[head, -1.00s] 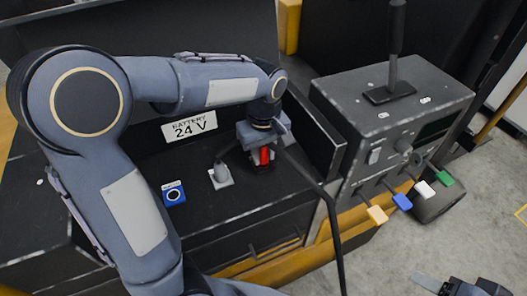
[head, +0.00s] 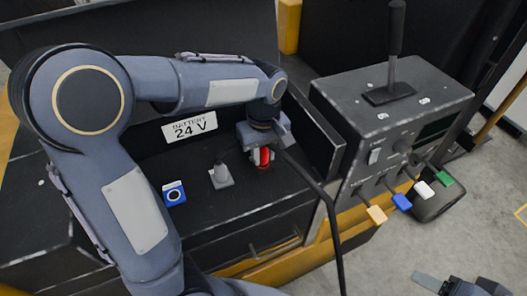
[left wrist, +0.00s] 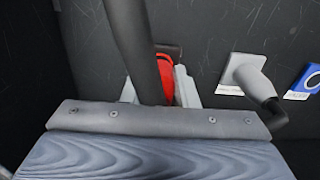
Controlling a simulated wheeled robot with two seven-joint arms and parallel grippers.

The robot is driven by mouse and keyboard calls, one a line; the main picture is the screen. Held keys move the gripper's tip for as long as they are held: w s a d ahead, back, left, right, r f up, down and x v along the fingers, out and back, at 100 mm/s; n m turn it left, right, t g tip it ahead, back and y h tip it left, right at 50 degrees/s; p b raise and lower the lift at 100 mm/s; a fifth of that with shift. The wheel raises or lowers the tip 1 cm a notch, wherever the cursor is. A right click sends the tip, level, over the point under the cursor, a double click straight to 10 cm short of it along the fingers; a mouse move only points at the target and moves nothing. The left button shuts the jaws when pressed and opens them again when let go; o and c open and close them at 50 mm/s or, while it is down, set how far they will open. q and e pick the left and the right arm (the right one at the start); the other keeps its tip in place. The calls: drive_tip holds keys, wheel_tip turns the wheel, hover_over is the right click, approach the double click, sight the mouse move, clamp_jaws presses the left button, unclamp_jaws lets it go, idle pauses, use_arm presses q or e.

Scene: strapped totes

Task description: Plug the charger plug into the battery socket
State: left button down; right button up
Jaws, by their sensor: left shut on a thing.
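The red charger plug (head: 264,157) is between the fingers of my left gripper (head: 262,148), which is shut on it and points down at the black battery top below the 24 V label. The plug also shows red in the left wrist view (left wrist: 165,72), partly covered by its thick black cable (left wrist: 136,45). A dark part (left wrist: 168,48) lies at the plug's far end; I cannot tell if it is the battery socket or how far the plug is in it. My right gripper (head: 460,286) is only partly in view at the bottom right, its jaws unclear.
A grey fitting (head: 220,176) and a blue tag with a ring (head: 174,193) are left of the plug. The control box (head: 385,115) with a lever stands to the right. The black cable hangs over the front edge. A battery wall rises behind.

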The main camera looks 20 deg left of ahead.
use_arm(q)
drive_tip(key=shift+f+b, duration=0.5)
drive_tip(key=shift+f, duration=0.1)
idle(0.3)
drive_tip(key=c, duration=1.1)
unclamp_jaws()
drive_tip(key=shift+o, duration=0.2)
wheel_tip(320, 180, up, 8)
drive_tip(key=shift+f, duration=0.1)
